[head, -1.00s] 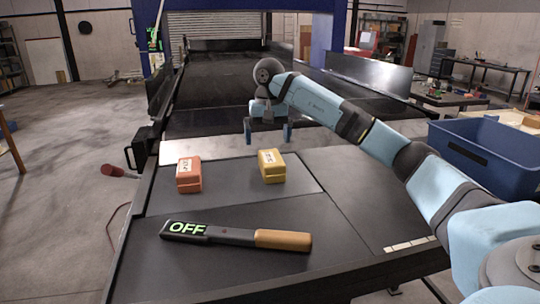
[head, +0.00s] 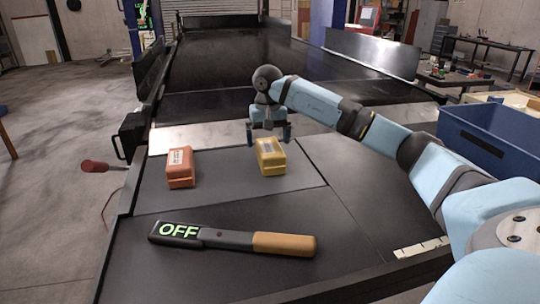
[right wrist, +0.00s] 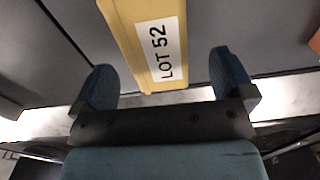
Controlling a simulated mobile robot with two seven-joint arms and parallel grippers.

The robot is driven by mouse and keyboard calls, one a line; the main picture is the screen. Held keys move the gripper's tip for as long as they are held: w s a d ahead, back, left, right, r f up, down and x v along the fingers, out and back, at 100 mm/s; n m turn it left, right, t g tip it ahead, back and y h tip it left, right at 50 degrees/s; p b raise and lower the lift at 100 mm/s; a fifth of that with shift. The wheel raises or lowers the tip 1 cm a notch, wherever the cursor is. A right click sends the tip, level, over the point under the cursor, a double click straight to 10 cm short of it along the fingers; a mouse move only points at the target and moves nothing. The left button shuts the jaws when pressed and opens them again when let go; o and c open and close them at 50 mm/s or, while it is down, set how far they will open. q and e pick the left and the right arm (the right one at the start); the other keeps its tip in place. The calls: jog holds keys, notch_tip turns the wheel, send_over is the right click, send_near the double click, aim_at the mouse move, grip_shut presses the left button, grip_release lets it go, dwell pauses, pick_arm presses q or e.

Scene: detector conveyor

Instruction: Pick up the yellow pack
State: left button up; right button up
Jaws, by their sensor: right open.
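The yellow pack (head: 271,158) lies on the grey mat in the middle of the head view. In the right wrist view the yellow pack (right wrist: 128,38) carries a white label reading "LOT 52". My right gripper (head: 268,136) is just behind and above the pack in the head view, with its two fingers spread wider than the pack. In the right wrist view my right gripper (right wrist: 165,80) is open, and the near end of the pack reaches between the fingertips. My left gripper is not in view.
An orange pack (head: 180,168) lies left of the yellow one on the grey mat (head: 222,182). A detector wand (head: 235,239) showing "OFF" lies in front. A blue bin (head: 490,140) stands at the right. The dark panel right of the mat is clear.

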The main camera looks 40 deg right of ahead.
aim_at(270, 146)
jog(key=shift+s+d+f+p, duration=0.15)
jog(key=shift+f+p, duration=0.15)
jog(key=shift+f, duration=1.1)
jog(key=shift+s+f+p, duration=0.1)
jog(key=shift+f+p, duration=0.15)
jog(key=shift+f, duration=1.1)
jog(key=shift+c, duration=0.2)
jog(key=c, duration=1.1)
jog(key=shift+c, duration=0.3)
jog(key=shift+r, duration=0.15)
